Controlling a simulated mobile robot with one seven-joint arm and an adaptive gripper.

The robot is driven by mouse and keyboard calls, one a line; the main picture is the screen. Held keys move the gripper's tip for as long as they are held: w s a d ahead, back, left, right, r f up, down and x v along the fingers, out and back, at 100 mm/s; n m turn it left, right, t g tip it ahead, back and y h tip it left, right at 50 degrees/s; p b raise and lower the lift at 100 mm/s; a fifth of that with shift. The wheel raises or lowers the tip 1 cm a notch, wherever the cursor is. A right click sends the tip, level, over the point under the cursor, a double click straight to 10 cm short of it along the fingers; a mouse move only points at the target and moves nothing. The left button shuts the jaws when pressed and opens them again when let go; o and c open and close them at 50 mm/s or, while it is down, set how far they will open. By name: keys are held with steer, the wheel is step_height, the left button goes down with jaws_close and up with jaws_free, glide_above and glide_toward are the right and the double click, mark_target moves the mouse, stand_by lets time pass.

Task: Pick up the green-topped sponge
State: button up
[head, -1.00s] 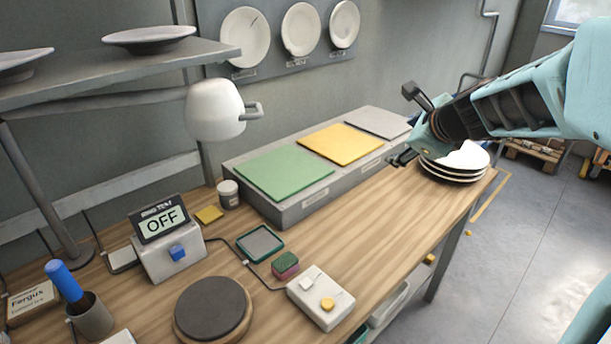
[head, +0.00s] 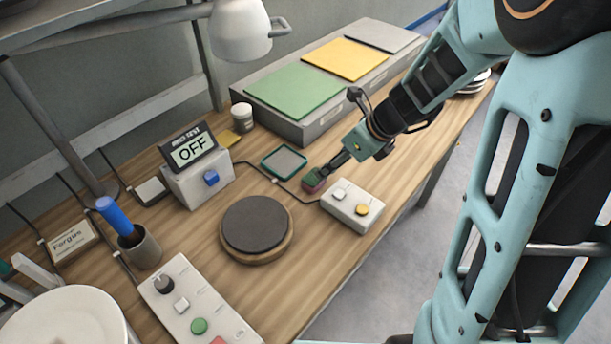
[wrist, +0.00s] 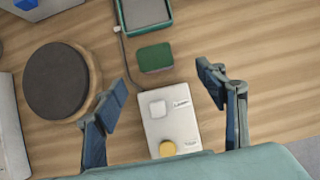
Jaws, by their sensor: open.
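The green-topped sponge (wrist: 155,57) is a small block with a dark green top, lying on the wooden table. My gripper (wrist: 163,80) is open and empty, reaching down over the table. In the wrist view the sponge lies a little beyond the line between the two fingertips, with neither finger visibly touching it. In the head view my gripper (head: 333,168) appears close above and right of the sponge.
A white box with a yellow knob (head: 352,206) sits just right of the sponge. A green-rimmed tray (head: 284,162) lies behind it. A round dark pad (head: 255,224) stands at front left. A cable runs beside the sponge. The table's front edge is close.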

mark_target(314, 176)
steer(key=x, duration=0.1)
steer(key=b+x, duration=0.1)
steer(key=x, duration=0.2)
steer(key=shift+s+a+f, duration=0.15)
steer(key=shift+a+f, duration=0.1)
steer(key=shift+f, duration=0.15)
steer(key=shift+a+b+x, duration=0.15)
steer(key=shift+b+x, duration=0.25)
steer(key=shift+x, duration=1.15)
steer(key=shift+a+b+x, duration=0.2)
steer(key=shift+b+x, duration=0.2)
steer(key=shift+x, duration=1.2)
steer(key=shift+r, duration=0.15)
steer(key=shift+d, duration=0.1)
steer(key=c, duration=0.8)
